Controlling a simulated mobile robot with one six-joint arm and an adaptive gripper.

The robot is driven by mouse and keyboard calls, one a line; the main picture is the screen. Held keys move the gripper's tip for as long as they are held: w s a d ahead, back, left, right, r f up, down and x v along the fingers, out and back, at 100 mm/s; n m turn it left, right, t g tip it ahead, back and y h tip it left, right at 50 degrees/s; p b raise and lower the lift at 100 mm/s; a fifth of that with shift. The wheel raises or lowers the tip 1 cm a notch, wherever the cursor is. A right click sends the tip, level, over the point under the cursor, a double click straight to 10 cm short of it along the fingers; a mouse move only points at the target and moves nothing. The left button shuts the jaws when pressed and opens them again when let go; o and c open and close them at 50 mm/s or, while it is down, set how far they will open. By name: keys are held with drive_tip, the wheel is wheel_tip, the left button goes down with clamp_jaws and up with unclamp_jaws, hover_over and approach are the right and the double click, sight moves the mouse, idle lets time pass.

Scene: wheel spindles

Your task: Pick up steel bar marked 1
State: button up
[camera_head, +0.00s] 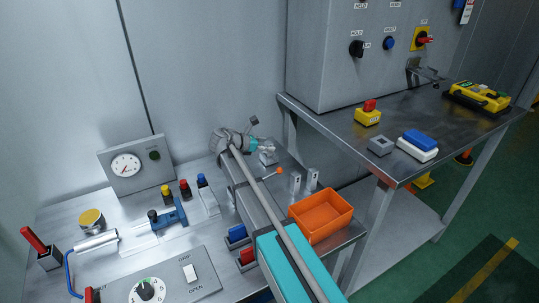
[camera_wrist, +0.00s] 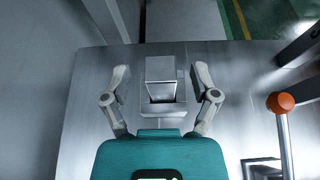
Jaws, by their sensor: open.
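Two small upright steel bars stand next to each other left of the orange bin in the head view, a left one (camera_head: 295,182) and a right one (camera_head: 312,178). Their markings are too small to read. My gripper (camera_head: 268,145) is near the table's far edge, beyond these bars. In the wrist view my gripper (camera_wrist: 161,76) is open, with one finger on each side of a grey steel block (camera_wrist: 160,68). Gaps show between the block and both fingers. No number is readable on this block, and I cannot tell whether it is the bar marked 1.
An orange bin (camera_head: 322,232) sits at the table's right edge. An orange-knobbed lever (camera_head: 280,171) stands near my gripper; its knob shows right in the wrist view (camera_wrist: 280,103). A gauge box (camera_head: 137,165) and a switch panel (camera_head: 165,285) occupy the left. A second table (camera_head: 345,125) stands right.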

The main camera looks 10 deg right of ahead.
drive_tip(key=shift+w+d+f, duration=0.15)
drive_tip(key=shift+d+f, duration=0.05)
drive_tip(key=shift+d, duration=0.2)
clamp_jaws()
idle(0.4)
